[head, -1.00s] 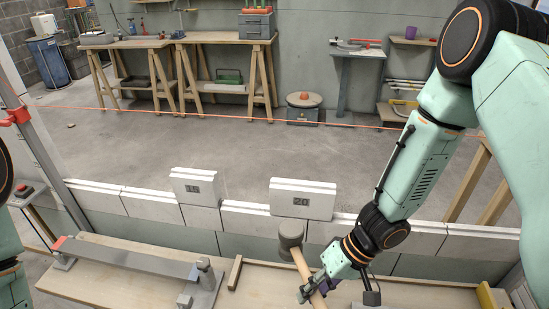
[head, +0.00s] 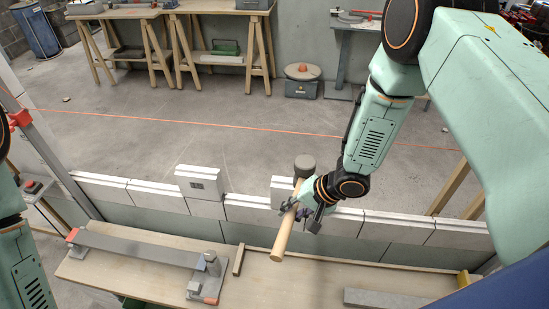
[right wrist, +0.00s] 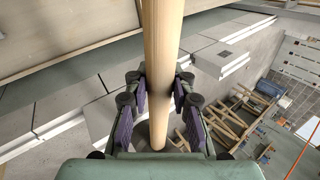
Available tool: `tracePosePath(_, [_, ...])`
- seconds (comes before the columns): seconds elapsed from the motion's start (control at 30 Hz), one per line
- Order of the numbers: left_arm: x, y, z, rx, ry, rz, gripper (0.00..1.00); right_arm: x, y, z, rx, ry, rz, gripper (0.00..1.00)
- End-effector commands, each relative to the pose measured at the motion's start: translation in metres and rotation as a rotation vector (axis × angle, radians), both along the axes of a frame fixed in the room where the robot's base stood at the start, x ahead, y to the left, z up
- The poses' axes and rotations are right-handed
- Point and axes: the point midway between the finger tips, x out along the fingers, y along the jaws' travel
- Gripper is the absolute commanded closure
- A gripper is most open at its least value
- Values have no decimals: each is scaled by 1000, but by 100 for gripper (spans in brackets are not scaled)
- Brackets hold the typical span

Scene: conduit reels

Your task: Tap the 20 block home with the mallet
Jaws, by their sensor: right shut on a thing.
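The mallet has a dark grey head (head: 305,164) and a pale wooden handle (head: 283,235). My right gripper (head: 297,209) is shut around the handle, which also shows in the right wrist view (right wrist: 163,40). The mallet head is up, overlapping the 20 block in the picture. The 20 block (head: 280,190) is pale and stands at the wall's top course; the mallet, gripper and wrist hide most of it, including its number. I cannot tell whether the mallet touches it. My left arm is at the left edge; its gripper is out of view.
Another numbered block (head: 202,184) stands raised on the low wall (head: 155,198) to the left. A workbench (head: 130,268) in front carries a grey rail (head: 140,249) and a wooden strip (head: 239,259). An orange line (head: 200,121) stretches across behind the wall.

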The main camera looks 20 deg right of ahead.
Motion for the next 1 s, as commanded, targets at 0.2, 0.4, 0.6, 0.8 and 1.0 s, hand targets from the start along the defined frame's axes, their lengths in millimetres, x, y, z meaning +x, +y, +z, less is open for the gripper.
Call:
tracePosePath(0.2, [0, 0, 48, 0, 1, 0, 60, 38, 9, 44, -2, -4, -169, 100])
tracePosePath(0.4, [0, 0, 73, 0, 1, 0, 60, 65, 17, 68, -2, -5, -294, 100])
tracePosePath(0.6, [0, 0, 82, 0, 1, 0, 60, 77, 20, 76, -3, -3, -354, 100])
tracePosePath(0.8, [0, 0, 77, 0, 1, 0, 60, 78, 20, 71, -2, -2, -364, 100])
tracePosePath(1.0, [0, 0, 62, 0, 1, 0, 60, 77, 20, 56, -3, -3, -361, 100])
